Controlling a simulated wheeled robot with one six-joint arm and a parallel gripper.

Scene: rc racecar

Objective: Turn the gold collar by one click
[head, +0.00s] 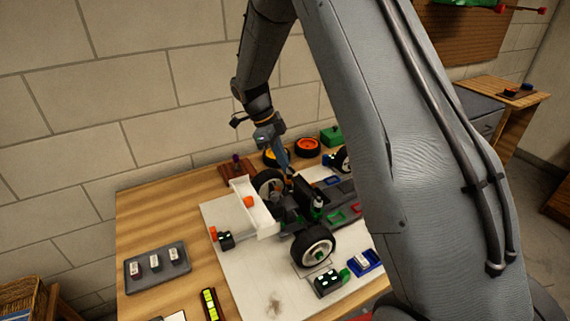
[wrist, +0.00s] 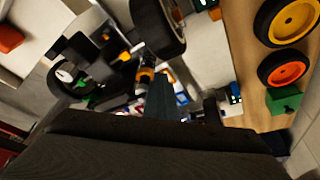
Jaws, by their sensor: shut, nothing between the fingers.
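The RC racecar stands on a white mat, its white rear wing (head: 250,205) at the left and its black wheels around the dark chassis. A small gold-orange collar (wrist: 147,76) shows on a dark post in the wrist view, close to the tip of my gripper (wrist: 152,88). In the head view my gripper (head: 287,166) points down over the rear of the car, beside the far rear wheel (head: 268,184). My gripper is shut and holds nothing. I cannot tell whether its tip touches the collar. The dark gripper body hides the bottom of the wrist view.
Spare wheels with orange (head: 308,146) and yellow (wrist: 290,20) rims and a green block (head: 331,136) stand behind the car. A grey tray (head: 157,283) with small parts lies at front left. Blue (head: 366,262) and black-green parts lie in front. Bare wood shows at left.

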